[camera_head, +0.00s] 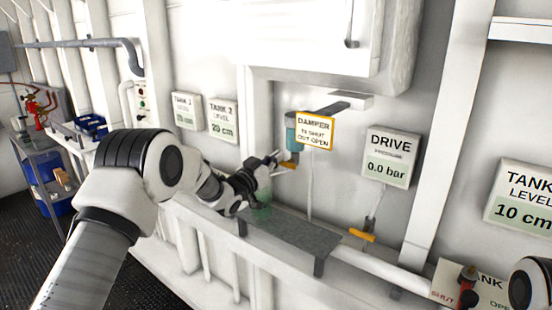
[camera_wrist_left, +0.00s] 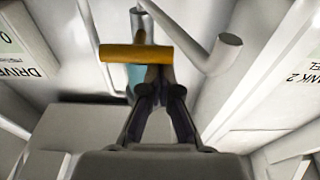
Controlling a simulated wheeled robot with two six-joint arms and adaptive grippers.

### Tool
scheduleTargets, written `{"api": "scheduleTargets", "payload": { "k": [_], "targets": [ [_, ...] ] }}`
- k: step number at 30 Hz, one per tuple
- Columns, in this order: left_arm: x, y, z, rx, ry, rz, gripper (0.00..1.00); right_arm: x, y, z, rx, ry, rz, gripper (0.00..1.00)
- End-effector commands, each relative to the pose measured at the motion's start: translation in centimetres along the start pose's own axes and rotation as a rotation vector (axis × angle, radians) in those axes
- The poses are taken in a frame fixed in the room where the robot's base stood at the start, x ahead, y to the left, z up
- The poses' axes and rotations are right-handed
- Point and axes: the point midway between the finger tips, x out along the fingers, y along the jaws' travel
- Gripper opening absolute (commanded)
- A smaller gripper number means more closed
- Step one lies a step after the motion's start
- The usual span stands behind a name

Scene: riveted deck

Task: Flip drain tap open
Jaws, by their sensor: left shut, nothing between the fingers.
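A teal bowl (camera_head: 291,128) hangs on the wall behind the DAMPER sign, with a small orange lever (camera_head: 290,164) at its lower end. In the left wrist view the orange lever (camera_wrist_left: 136,53) lies crosswise at my fingertips, with the teal bowl partly hidden behind it. My left gripper (camera_head: 276,158) is shut and empty, its tips close beside the lever. Whether they touch it I cannot tell. It also shows in the left wrist view (camera_wrist_left: 156,76). No label naming the drain tap is readable. My right gripper is out of view.
A grey shelf (camera_head: 290,236) with a greenish clear jar (camera_head: 262,208) lies below the gripper. A second orange lever (camera_head: 362,235) hangs under the DRIVE sign (camera_head: 390,157). A red-handled tap (camera_head: 467,287) stands at lower right. A grey pipe (camera_wrist_left: 230,48) is near my fingers.

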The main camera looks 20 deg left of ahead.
Motion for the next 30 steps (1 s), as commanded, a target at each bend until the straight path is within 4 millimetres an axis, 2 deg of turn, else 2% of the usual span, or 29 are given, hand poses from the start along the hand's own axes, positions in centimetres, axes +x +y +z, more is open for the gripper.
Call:
{"api": "scheduleTargets", "payload": {
  "k": [23,30],
  "targets": [
    [-0.1,-0.2,0.4,-0.122,-0.001,-0.017,0.0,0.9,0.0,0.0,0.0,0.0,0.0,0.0],
    [-0.1,-0.4,0.8,-0.235,-0.001,-0.034,0.0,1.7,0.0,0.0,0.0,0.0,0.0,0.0]
  ]
}}
